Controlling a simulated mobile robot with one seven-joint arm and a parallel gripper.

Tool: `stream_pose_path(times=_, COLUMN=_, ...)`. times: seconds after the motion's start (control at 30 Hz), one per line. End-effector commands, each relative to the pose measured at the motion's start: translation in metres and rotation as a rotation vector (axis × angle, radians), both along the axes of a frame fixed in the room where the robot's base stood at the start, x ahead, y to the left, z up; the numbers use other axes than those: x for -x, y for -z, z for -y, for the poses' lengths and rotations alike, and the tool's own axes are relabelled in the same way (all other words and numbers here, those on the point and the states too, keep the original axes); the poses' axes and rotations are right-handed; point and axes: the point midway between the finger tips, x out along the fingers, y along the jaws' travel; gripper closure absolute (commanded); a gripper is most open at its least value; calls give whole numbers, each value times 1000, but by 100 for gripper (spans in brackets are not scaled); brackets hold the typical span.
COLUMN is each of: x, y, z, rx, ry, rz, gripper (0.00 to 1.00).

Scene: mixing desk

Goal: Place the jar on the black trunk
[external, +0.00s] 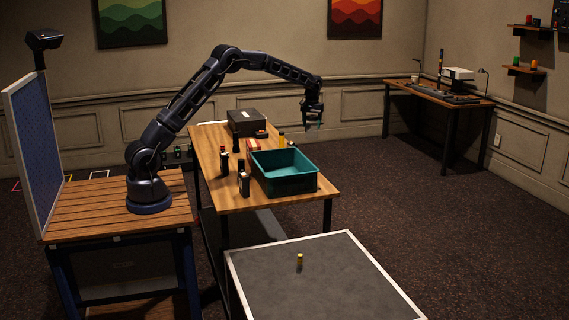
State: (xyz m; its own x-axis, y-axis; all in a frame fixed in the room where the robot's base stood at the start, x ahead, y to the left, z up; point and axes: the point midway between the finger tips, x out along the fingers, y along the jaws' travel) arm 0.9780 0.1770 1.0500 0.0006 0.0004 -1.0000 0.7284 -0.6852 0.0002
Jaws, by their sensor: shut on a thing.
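My gripper (313,122) hangs pointing down above the far right part of the wooden desk, behind and above the teal bin. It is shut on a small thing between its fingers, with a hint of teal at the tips. That thing is too small and dark to identify, so I cannot tell by sight if it is the jar. The black trunk (246,122) is a closed dark case lying at the far end of the desk, left of my gripper. Its top looks bare.
The teal bin (284,184) stands at the desk's near right.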

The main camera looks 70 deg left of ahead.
Motion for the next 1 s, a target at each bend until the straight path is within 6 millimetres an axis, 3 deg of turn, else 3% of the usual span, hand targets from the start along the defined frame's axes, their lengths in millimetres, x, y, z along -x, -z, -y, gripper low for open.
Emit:
stream_pose_path(times=0.03, x=-6, y=2, z=25, rx=1, ry=23, rz=-1, gripper=65)
stream_pose_path(times=0.3, x=-26, y=14, z=142, rx=0, ry=113, rz=0, gripper=65)
stream_pose_path(times=0.5, x=-29, y=22, z=229, rx=1, ry=181, rz=-2, gripper=65)
stream_pose_path(times=0.77, x=-21, y=33, z=343, rx=0, ry=270, rz=-2, gripper=65)
stream_pose_path(times=1.0, x=0, y=43, z=445, rx=1, ry=353, rz=-1, gripper=65)
